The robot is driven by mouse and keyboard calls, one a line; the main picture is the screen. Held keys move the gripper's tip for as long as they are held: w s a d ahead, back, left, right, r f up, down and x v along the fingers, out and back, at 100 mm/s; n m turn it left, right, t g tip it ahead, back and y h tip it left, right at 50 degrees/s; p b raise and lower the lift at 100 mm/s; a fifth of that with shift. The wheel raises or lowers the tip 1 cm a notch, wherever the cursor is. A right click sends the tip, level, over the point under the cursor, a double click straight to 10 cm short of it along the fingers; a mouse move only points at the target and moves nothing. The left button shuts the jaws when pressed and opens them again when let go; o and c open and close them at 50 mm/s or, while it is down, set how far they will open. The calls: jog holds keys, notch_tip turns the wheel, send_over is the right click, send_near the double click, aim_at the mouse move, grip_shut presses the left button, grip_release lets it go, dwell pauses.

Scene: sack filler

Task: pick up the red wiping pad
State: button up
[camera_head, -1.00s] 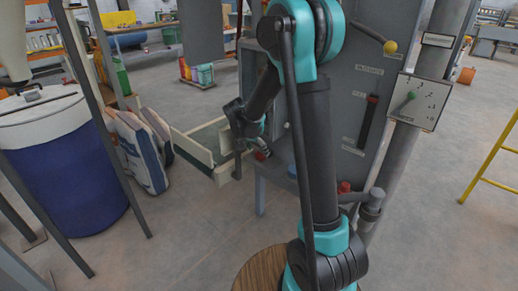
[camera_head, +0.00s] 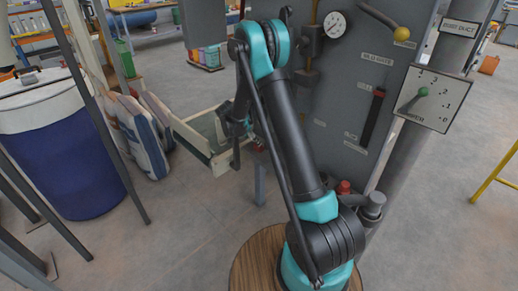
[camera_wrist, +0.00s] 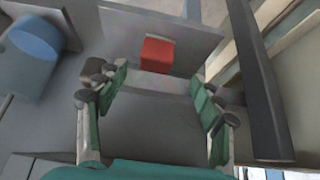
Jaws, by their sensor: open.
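The red wiping pad (camera_wrist: 157,55) shows in the wrist view as a small red block against a grey surface, beyond my fingertips and roughly centred between them. My gripper (camera_wrist: 160,92) is open, with a green-lined finger on each side and nothing between them. The fingers look apart from the pad. In the head view my gripper (camera_head: 236,142) is beside the pale tray at the cabinet's left side. A small bit of red (camera_head: 258,147) shows just right of it, mostly hidden by my arm.
A blue round part (camera_wrist: 38,40) is at left in the wrist view, and a dark bar (camera_wrist: 262,95) runs close along the right. In the head view the grey cabinet (camera_head: 340,100) stands behind my arm. The pale tray (camera_head: 190,138), sacks (camera_head: 140,135) and blue drum (camera_head: 65,150) are left.

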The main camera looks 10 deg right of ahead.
jog(key=x, duration=0.8)
jog(key=shift+s+d+f, duration=0.15)
jog(key=shift+s, duration=0.05)
jog(key=c, duration=1.2)
jog(key=shift+c, duration=0.2)
jog(key=shift+r, duration=0.2)
jog(key=shift+r, duration=0.2)
jog(key=s+a, duration=1)
jog(key=a, duration=0.4)
jog(key=shift+s+a, duration=0.3)
